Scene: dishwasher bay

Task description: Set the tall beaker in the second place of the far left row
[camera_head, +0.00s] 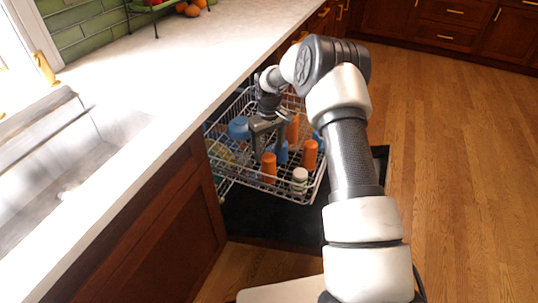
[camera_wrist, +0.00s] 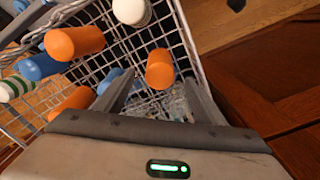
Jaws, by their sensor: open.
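The wire dish rack (camera_head: 308,195) is pulled out and holds several upright beakers. Orange beakers (camera_head: 310,153) stand in it, with another orange beaker (camera_head: 268,168) nearer the front left. A blue cup (camera_head: 282,154) stands between them, and a white cup with green stripes (camera_head: 299,180) is at the front. I cannot tell which one is the tall beaker. My gripper (camera_head: 268,150) points down over the rack, open, with nothing seen held. In the wrist view an orange beaker (camera_wrist: 160,70) shows beyond and between the fingers, apart from them. A blue cup is partly hidden behind the left finger.
The wrist view also shows a white cup (camera_wrist: 132,10) in the rack. A blue bowl (camera_head: 239,128) is at the rack's left. The counter (camera_head: 170,60) and cabinet (camera_head: 170,215) border the rack on the left. The wooden floor (camera_head: 450,150) to the right is clear.

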